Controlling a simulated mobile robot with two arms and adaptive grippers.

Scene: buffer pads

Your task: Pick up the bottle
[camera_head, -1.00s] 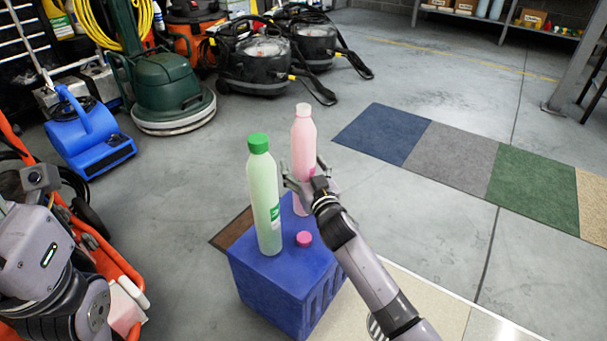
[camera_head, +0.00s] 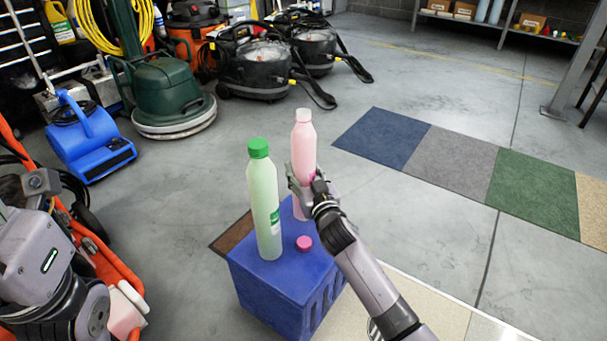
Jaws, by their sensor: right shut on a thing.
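A pink bottle (camera_head: 303,150) with a pale top stands upright at the back of a blue crate (camera_head: 272,294). My right gripper (camera_head: 301,184) is shut around the pink bottle's lower half, its fingers on either side. The bottle's base is partly hidden, so I cannot tell whether it touches the crate. A green bottle (camera_head: 264,200) with a green cap stands upright on the crate, left of the pink one. A pink cap (camera_head: 304,243) lies on the crate top in front. My left arm shows at the lower left, but its gripper is out of view.
Carpet samples (camera_head: 450,165) lie on the floor to the right. A blue blower (camera_head: 90,140), a green floor machine (camera_head: 165,90) and black vacuums (camera_head: 262,70) stand behind. An orange-framed machine (camera_head: 118,262) is at the left.

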